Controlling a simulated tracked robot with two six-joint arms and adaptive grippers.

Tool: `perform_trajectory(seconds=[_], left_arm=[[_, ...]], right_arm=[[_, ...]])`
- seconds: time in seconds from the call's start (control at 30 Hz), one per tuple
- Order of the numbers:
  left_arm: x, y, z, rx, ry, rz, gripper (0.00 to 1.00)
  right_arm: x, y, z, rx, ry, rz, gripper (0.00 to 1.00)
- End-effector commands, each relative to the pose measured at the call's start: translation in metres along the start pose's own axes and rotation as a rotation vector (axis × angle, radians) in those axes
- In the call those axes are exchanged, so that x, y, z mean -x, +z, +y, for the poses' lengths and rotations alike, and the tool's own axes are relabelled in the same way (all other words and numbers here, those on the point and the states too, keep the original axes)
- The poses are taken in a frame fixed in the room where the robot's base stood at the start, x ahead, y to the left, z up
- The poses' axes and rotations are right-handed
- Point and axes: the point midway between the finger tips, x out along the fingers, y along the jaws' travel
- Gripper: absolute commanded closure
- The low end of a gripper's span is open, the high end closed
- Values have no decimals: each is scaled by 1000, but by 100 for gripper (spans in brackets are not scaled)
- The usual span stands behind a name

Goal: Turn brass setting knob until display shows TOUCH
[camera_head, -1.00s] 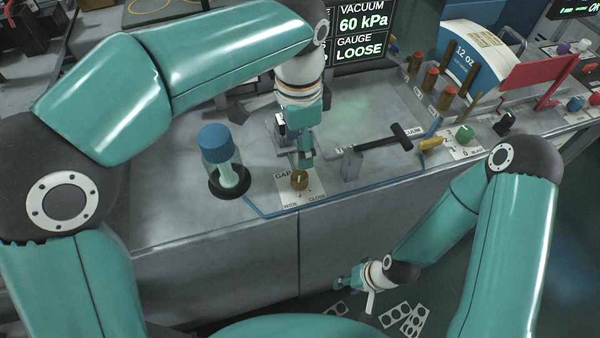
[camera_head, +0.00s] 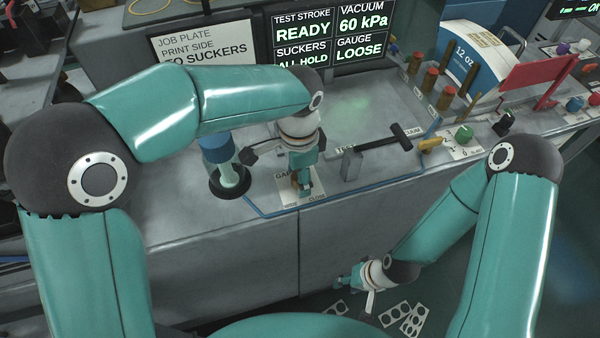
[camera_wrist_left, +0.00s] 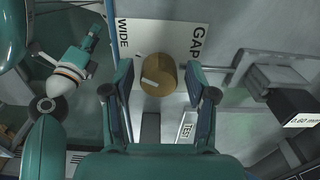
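The brass setting knob (camera_wrist_left: 158,76) sits on the white GAP label plate (camera_wrist_left: 180,35) in the left wrist view, its pale pointer mark facing up. In the head view the knob is mostly hidden by my left gripper (camera_head: 303,186). In the wrist view my left gripper (camera_wrist_left: 159,88) is open, with a finger on each side of the knob and a gap visible on both sides. The display (camera_head: 362,48) reads LOOSE under GAUGE. My right gripper (camera_head: 347,282) hangs low in front of the bench, away from the knob; its opening is unclear.
A blue-capped clear cylinder (camera_head: 222,165) stands left of the knob. A black-handled T-shaped lever (camera_head: 380,142) is to the right. A blue line (camera_head: 340,194) runs along the bench front. In the wrist view a dark block labelled 0.60 mm (camera_wrist_left: 298,108) is at the right.

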Motion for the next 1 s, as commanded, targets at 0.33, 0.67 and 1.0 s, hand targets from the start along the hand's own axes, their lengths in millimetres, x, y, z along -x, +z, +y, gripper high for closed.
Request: perform_trajectory(seconds=[0.33,0.67,1.0], left_arm=[[0,-2,1,1,-1,0,98],[2,0,-1,-58,-3,3,98],[2,0,-2,-282,-4,3,98]], right_arm=[[0,0,0,0,0,0,60],[2,0,-1,0,0,0,60],[9,0,-3,0,0,0,60]])
